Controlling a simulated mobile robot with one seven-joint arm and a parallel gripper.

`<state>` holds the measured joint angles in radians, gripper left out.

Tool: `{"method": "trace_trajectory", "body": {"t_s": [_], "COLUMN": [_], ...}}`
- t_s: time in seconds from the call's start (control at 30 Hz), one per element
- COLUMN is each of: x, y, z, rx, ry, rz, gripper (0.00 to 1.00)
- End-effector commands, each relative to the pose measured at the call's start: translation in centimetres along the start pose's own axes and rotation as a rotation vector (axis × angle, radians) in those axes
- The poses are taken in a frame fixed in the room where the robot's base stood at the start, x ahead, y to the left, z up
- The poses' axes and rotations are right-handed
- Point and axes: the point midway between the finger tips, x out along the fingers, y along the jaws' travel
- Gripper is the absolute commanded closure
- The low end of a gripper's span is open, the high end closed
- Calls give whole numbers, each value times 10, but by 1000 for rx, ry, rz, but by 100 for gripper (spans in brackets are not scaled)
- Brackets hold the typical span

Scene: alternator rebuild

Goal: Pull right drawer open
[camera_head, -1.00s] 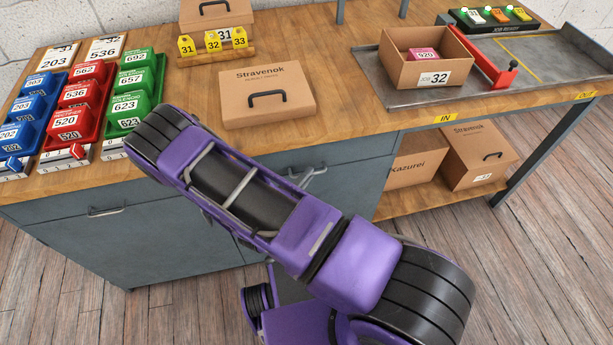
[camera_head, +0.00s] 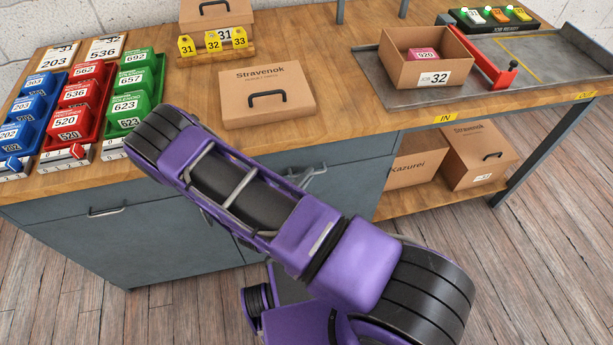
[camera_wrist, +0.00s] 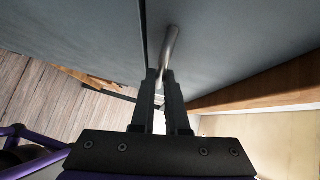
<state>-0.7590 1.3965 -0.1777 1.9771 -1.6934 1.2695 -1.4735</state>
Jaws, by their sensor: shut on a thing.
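The right drawer (camera_head: 362,150) is a blue-grey front under the wooden worktop, and it looks flush with the cabinet. Its metal bar handle (camera_head: 316,171) shows just past my arm. In the wrist view the handle (camera_wrist: 171,44) runs down between the fingers of my gripper (camera_wrist: 163,76), which is shut on it. A dark seam in the grey fronts lies just left of the handle.
The left drawer (camera_head: 60,208) has its own handle (camera_head: 105,212) and looks shut. A Stravenok box (camera_head: 268,96) lies on the worktop above the right drawer. Cardboard boxes stand on the low shelf (camera_head: 400,205) to the right. Wooden floor (camera_head: 540,270) lies clear in front.

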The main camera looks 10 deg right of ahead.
Motion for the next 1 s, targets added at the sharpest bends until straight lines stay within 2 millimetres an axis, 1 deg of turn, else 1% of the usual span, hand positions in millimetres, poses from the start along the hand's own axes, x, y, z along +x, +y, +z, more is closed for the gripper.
{"method": "trace_trajectory", "body": {"t_s": [0.27, 0.37, 0.47, 0.67, 1.0], "x": [-4, -10, -21, -53, -118], "y": [1, 3, 6, 16, 37], "z": [-3, -10, -20, -52, -118], "rx": [-1, -4, -6, -9, -8], "ry": [-1, -1, -3, -4, -5], "rz": [1, 1, 2, 1, 0], "gripper": [100, 100, 100, 100, 100]}}
